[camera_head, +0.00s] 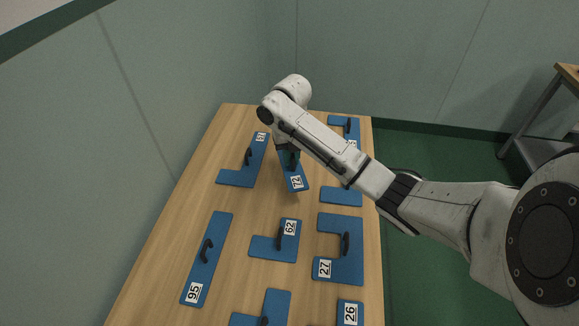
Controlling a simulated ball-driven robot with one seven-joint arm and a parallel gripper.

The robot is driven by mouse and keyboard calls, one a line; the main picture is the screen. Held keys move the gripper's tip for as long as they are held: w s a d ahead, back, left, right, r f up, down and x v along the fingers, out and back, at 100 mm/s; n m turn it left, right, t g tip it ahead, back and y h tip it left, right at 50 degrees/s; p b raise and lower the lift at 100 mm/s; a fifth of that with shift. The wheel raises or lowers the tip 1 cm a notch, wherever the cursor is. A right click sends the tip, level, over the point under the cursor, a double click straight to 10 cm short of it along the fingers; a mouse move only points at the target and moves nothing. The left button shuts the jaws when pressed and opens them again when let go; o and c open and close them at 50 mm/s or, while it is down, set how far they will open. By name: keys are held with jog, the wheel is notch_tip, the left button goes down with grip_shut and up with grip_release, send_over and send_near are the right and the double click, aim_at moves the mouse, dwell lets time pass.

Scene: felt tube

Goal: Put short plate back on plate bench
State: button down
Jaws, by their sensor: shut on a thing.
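My gripper (290,157) is over the far middle of the wooden plate bench (170,240), partly hidden by my own arm. It is shut on a short blue plate (303,183) marked 72, near the plate's dark handle. The far end of this plate is hidden behind the gripper and arm. The plate looks slightly tilted; I cannot tell whether it touches the bench top.
Other blue plates lie on the bench: an L-shaped one (257,155) to the left, a plain one (341,196) to the right, plate 62 (268,248), plate 27 (350,267) and long plate 95 (212,245). Bare wood lies between them. Walls stand behind and left.

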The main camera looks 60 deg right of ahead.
jog(key=shift+w+d+f, duration=0.35)
jog(key=shift+d+f, duration=0.05)
jog(key=shift+f, duration=0.2)
jog(key=shift+w+d+f, duration=0.3)
jog(key=shift+d+f, duration=0.05)
jog(key=shift+f, duration=0.2)
jog(key=shift+f+p, duration=0.4)
jog(key=shift+f, duration=1.1)
jog(key=shift+f, duration=0.1)
jog(key=c, duration=1.1)
grip_release()
notch_tip(320, 180, up, 12)
jog(key=shift+r+b, duration=0.1)
jog(key=shift+b, duration=0.55)
